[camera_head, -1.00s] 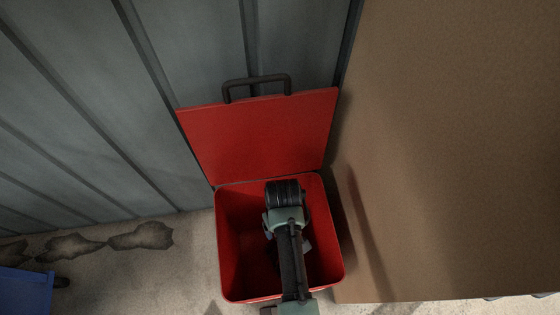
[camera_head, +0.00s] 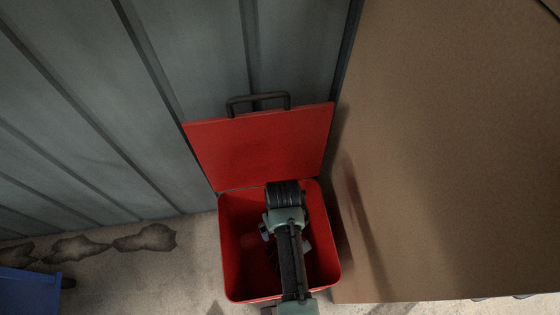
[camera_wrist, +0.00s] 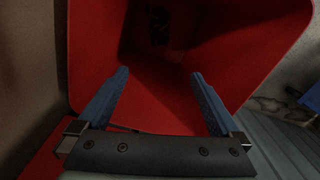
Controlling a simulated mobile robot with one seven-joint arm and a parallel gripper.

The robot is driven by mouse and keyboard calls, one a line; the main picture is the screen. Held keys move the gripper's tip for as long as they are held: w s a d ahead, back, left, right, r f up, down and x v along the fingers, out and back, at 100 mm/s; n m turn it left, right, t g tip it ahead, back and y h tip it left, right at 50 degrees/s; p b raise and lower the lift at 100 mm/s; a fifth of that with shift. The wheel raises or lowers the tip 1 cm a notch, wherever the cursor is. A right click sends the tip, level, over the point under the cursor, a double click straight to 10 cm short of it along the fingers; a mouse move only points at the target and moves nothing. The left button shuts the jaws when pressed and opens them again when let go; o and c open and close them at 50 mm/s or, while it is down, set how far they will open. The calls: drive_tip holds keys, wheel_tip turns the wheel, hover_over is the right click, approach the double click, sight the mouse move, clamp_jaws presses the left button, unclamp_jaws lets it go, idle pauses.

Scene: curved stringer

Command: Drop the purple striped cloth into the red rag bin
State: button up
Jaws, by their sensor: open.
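The red rag bin (camera_head: 233,250) stands open on the floor, its red lid (camera_head: 260,150) tipped back against the wall. My arm reaches over the bin and hides part of its inside in the head view. In the wrist view, my gripper (camera_wrist: 160,73) is open with nothing between its two blue fingers. It points into the red bin (camera_wrist: 225,65). A small dark patterned thing (camera_wrist: 158,25) lies deep in the bin; it may be the cloth, but it is too dark to tell purple or stripes. No cloth shows clearly in the head view.
A large brown box-like surface (camera_head: 450,150) stands close to the bin's right side. A grey ribbed wall (camera_head: 90,120) is behind. A blue object (camera_head: 28,290) is at the lower left. Stained floor (camera_head: 140,270) left of the bin is clear.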

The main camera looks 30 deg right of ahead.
drive_tip(key=shift+r+p, duration=0.4)
drive_tip(key=shift+r, duration=0.35)
drive_tip(key=shift+r, duration=0.1)
wheel_tip(320, 180, up, 13)
drive_tip(key=p, duration=0.3)
drive_tip(key=shift+p, duration=0.35)
drive_tip(key=shift+s, duration=0.1)
